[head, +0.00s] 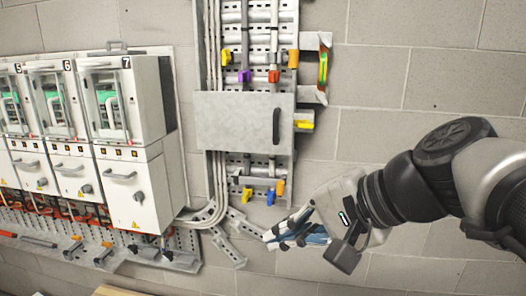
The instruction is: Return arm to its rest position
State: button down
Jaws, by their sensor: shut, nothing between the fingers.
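My gripper (290,231) is at the end of my arm, which reaches in from the right side of the head view. Its fingers point left and are shut with nothing between them. It is in front of the block wall, just below and right of the lower end of the pipe panel. Part of the wall and a bracket behind the fingers are hidden.
A pipe panel with coloured valve handles and a grey cover plate (235,121) is on the wall. White drive cabinets (135,189) stand at left above a perforated rail (141,250). A small box with a coloured strip (313,68) sticks out at upper right. The right wall is bare.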

jog(key=s+d+f+n+h+b, duration=0.2)
jog(key=s+d+f+b, duration=0.1)
jog(key=f, duration=0.6)
jog(key=s+d+f+n+g+h+b, duration=0.1)
jog(key=s+d+f+n+h+b, duration=0.2)
jog(key=s+f, duration=0.3)
jog(key=s+d+f+n+h+b, duration=0.3)
jog(key=s+f, duration=0.2)
jog(key=f, duration=0.8)
jog(key=shift+d+f, duration=0.15)
jog(key=shift+d, duration=0.25)
jog(key=c, duration=2.3)
grip_release()
jog(key=shift+w, duration=0.1)
